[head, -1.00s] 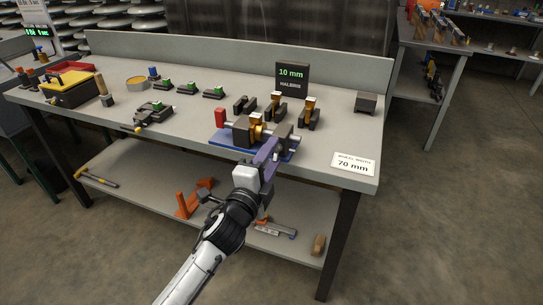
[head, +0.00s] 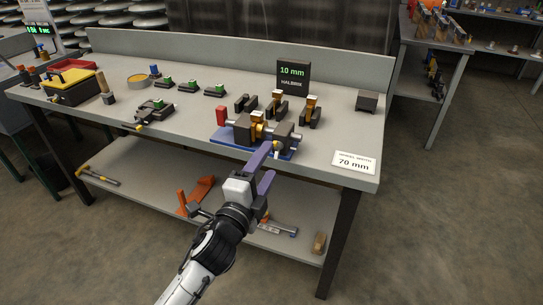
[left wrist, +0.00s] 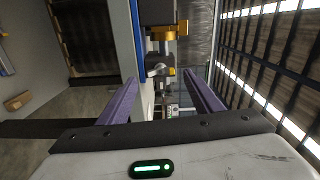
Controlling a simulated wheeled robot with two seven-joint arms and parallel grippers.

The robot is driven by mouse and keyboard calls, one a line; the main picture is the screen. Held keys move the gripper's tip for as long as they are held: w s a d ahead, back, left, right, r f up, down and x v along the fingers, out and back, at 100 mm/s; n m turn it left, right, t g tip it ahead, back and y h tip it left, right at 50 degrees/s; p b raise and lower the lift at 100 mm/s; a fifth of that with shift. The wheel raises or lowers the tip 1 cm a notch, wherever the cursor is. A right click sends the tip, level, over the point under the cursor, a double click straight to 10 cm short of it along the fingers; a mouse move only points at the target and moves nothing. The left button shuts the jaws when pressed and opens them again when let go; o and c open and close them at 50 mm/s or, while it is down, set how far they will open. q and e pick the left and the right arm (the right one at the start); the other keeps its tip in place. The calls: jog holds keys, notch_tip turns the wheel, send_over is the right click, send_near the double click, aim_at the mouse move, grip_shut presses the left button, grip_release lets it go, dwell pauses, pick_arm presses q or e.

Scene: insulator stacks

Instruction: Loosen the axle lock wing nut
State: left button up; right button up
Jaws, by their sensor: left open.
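The axle fixture stands on a blue base (head: 227,141) near the bench's front edge, with dark blocks (head: 243,133), a gold wheel (head: 258,127) and a red part (head: 221,117) at its left end. A small pale yellow piece (head: 276,149) at its front right may be the wing nut; its wings are too small to make out. My left gripper (head: 269,160) is open and empty, just in front of the fixture. In the left wrist view, the gold wheel (left wrist: 168,32) and a small yellow piece (left wrist: 172,72) show beyond the spread purple fingers. My right gripper is not in view.
Dark holders (head: 310,112) and a "10 mm" sign (head: 292,76) stand behind the fixture. A "70 mm" card (head: 354,162) lies to its right. The lower shelf holds an orange bracket (head: 196,194) and loose tools.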

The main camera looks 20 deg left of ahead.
pick_arm(q)
jog(key=s, duration=0.6)
jog(key=shift+a, duration=0.1)
jog(key=s+d+f+n+g+h+p, duration=0.2)
jog(key=s+f+n+g, duration=0.7)
jog(key=s+f+n, duration=0.6)
jog(key=s+d+f+p, duration=0.1)
jog(key=s+f, duration=0.6)
jog(key=f, duration=0.2)
jog(key=shift+d, duration=0.35)
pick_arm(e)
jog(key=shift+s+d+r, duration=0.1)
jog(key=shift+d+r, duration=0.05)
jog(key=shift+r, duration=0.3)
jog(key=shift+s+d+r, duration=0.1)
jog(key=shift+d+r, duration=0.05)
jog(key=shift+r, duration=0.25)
